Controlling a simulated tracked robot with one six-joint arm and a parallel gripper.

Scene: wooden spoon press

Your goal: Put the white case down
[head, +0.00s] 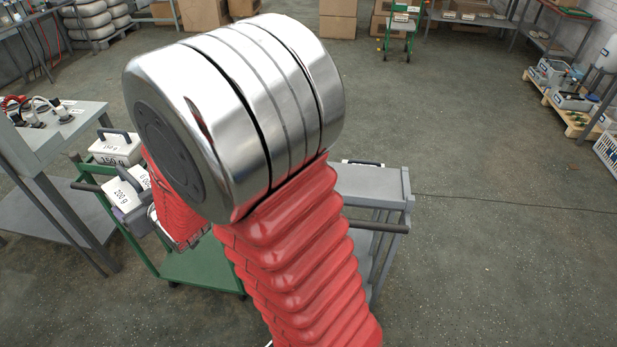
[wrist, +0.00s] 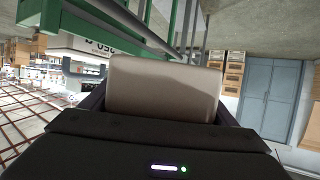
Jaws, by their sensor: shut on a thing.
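Two white cases with dark handles show at the left in the head view. One, marked 150 g (head: 117,148), stands upright at the green cart's far corner. The other, marked 200 g (head: 128,190), is nearer and looks tilted beside my red arm sleeve. In the wrist view my gripper (wrist: 165,105) is shut on a pale grey-beige body, apparently a white case (wrist: 165,85), filling the space between the dark jaws. A white surface with partly hidden black lettering shows just behind it.
The green cart (head: 203,268) has a dark push bar and an open lower shelf. A grey cart (head: 375,183) stands right of my arm. A grey table (head: 70,122) is at the left. The floor at the right is clear, with a pallet (head: 566,112) of boxes beyond.

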